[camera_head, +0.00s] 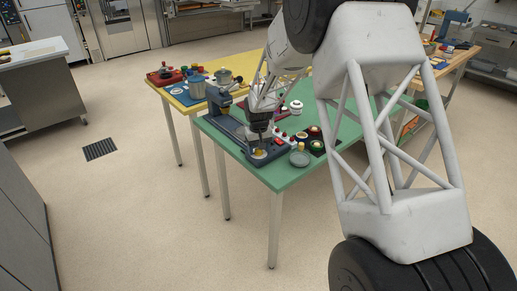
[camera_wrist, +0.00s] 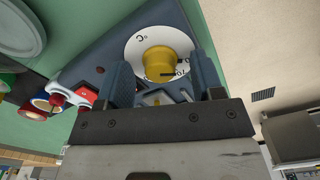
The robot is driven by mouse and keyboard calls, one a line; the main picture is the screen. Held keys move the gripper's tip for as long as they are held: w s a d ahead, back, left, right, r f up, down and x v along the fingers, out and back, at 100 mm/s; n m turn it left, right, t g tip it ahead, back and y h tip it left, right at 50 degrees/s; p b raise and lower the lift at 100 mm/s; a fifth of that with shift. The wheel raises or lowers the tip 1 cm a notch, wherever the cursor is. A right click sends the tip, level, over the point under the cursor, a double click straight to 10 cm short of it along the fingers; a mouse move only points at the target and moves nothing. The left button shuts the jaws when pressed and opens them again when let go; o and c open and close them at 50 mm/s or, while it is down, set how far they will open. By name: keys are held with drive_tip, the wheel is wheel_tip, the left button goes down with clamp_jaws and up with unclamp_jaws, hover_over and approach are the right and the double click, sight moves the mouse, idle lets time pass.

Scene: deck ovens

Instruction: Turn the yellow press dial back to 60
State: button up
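The yellow dial (camera_wrist: 165,60) is a round knob on a white marked disc (camera_wrist: 140,45), set on a blue-grey base (camera_wrist: 95,62). A dark pointer line lies on its lower part in the wrist view, beside printed figures too small to read surely. My gripper (camera_wrist: 163,72) is open, with one finger on each side of the dial in the picture and gaps to both. I cannot tell how deep the fingertips reach around it. In the head view my gripper (camera_head: 260,136) is just above the yellow dial (camera_head: 260,154), at the green table's front corner.
The green table (camera_head: 279,178) also holds a red-and-white control piece (camera_head: 281,138), a grey round dish (camera_head: 299,158) and small coloured cups near the dial. A yellow table (camera_head: 158,87) with pots adjoins behind. The floor at the left is clear around a drain grate (camera_head: 99,149).

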drive_tip(key=shift+r, duration=0.1)
drive_tip(key=shift+r, duration=3.8)
drive_tip(key=shift+s+r, duration=0.1)
